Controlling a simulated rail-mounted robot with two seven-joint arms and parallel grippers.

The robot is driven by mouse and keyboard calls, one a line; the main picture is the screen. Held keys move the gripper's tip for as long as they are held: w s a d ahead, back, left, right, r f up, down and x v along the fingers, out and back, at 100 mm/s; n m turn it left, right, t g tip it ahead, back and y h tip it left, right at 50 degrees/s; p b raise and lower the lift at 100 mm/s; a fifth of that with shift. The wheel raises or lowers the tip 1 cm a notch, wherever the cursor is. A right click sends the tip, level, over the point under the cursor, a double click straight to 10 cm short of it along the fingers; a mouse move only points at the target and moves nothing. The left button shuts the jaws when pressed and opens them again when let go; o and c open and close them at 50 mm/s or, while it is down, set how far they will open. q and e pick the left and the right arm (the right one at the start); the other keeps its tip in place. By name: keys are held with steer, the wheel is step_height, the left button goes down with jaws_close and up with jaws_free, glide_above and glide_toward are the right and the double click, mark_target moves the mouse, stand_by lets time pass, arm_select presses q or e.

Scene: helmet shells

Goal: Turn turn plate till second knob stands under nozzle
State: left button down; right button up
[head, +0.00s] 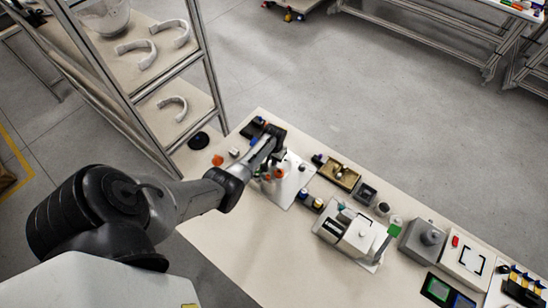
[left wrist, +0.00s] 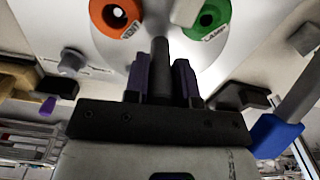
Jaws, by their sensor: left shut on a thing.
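The white turn plate (left wrist: 160,45) fills the upper middle of the left wrist view. On it sit an orange ring marked VENT (left wrist: 116,16) at left and a green ring marked LAMP (left wrist: 207,20) at right. A pale block (left wrist: 185,12), perhaps the nozzle, shows at the top edge between them. My left gripper (left wrist: 161,82) has its purple-lined fingers shut on a dark upright post (left wrist: 160,60) at the plate's near side. In the head view my left gripper (head: 268,166) is over the small station, partly hiding the plate; an orange part (head: 278,173) shows beside it.
A grey dial (left wrist: 70,60) is left of the plate. In the head view, a wooden tray (head: 340,174), a white machine (head: 350,232) and grey boxes (head: 423,240) stand right along the table. Bare table lies in front.

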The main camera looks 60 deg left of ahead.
stand_by(0.3)
arm_select(q)
steer(key=c, duration=0.9)
jaws_free()
steer(key=shift+c, duration=0.2)
steer(key=shift+r, duration=0.35)
step_height(320, 180, up, 13)
steer(key=p, duration=0.2)
